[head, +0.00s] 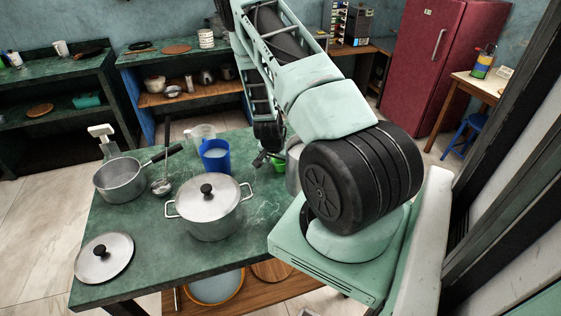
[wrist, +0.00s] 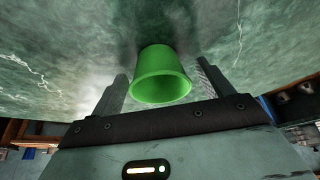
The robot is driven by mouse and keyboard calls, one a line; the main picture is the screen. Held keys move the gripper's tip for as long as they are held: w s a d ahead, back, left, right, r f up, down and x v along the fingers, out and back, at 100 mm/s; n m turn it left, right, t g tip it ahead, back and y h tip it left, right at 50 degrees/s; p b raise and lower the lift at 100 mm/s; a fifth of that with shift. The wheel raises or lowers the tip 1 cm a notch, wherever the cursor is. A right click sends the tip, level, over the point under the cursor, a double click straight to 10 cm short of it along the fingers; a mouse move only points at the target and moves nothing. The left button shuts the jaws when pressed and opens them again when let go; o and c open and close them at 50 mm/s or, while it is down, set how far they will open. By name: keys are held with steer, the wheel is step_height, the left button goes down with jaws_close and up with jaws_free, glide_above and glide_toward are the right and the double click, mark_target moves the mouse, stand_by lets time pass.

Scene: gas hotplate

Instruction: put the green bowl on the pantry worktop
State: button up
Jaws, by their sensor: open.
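The green bowl (head: 279,163) stands on the green marbled table (head: 150,228), mostly hidden behind my arm in the head view. In the wrist view the green bowl (wrist: 161,78) lies between my two fingers, with its open rim facing the camera. My gripper (head: 263,160) is low over the table beside the bowl. In the wrist view my gripper (wrist: 161,76) is open, with one finger on each side of the bowl and gaps visible. Two green-topped counters, one at the back left (head: 50,68) and one at the back centre (head: 140,58), are in view; neither is marked as the pantry worktop.
A saucepan (head: 120,180), a ladle (head: 162,186) and a loose lid (head: 104,258) are farther left. A light canister (head: 294,165) is close right of the bowl.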

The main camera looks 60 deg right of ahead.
steer(key=shift+f, duration=0.2)
steer(key=c, duration=1.1)
steer(key=shift+r, duration=0.1)
